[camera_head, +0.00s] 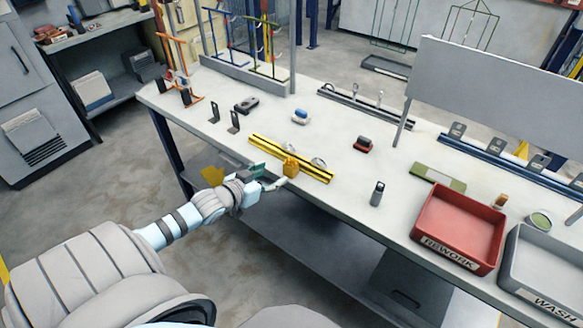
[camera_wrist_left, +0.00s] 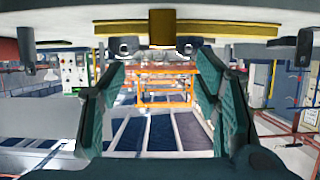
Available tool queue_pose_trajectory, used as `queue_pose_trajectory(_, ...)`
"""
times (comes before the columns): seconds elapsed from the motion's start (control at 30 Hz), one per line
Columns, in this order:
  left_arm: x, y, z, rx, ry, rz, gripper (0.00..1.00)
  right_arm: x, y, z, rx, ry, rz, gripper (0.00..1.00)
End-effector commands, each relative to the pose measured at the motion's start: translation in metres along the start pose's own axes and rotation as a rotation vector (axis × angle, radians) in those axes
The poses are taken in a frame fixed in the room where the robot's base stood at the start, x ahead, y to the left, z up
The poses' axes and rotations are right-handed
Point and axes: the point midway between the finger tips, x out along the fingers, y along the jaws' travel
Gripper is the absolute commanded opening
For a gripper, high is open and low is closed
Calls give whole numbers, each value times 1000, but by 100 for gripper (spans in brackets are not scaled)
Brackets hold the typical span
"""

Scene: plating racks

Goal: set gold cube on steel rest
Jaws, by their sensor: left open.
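The gold cube (camera_head: 290,166) sits at the yellow-gold rail (camera_head: 262,147) near the table's front edge. In the left wrist view the cube (camera_wrist_left: 162,27) is at the top middle, overlapping the rail (camera_wrist_left: 110,28). My left gripper (camera_head: 268,177) is open and empty at the table's front edge, just short of the cube. Its two teal fingers (camera_wrist_left: 161,80) stand wide apart in the wrist view, with the cube beyond the gap. Small silver rounded pieces (camera_head: 318,162) show beside the rail; I cannot tell whether they are the steel rest. My right gripper is not in view.
A red REWORK bin (camera_head: 457,232) and a grey WASH bin (camera_head: 545,262) stand at the right. A dark cylinder (camera_head: 377,193), a red-and-dark block (camera_head: 363,144) and a blue-and-white piece (camera_head: 301,116) are on the table. Hanging racks (camera_head: 245,65) stand at the back left.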

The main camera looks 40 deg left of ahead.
Motion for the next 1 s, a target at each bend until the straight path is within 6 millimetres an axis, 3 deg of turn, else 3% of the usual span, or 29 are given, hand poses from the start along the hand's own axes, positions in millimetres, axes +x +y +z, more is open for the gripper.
queue_pose_trajectory(0.03, 22, -1, 15, -4, 7, -3, 57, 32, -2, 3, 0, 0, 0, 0)
queue_pose_trajectory(0.13, 49, 0, 15, -3, 5, -2, 57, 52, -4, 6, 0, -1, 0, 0)
queue_pose_trajectory(0.37, 78, 0, 9, 0, 1, -2, 57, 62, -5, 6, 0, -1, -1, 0)
queue_pose_trajectory(0.57, 116, -1, 10, -1, 1, -3, 57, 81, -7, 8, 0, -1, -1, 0)
queue_pose_trajectory(0.83, 121, -1, 7, 3, -2, -2, 55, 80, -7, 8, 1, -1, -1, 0)
queue_pose_trajectory(1.0, 121, -1, 7, 3, -2, -2, 28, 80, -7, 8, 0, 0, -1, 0)
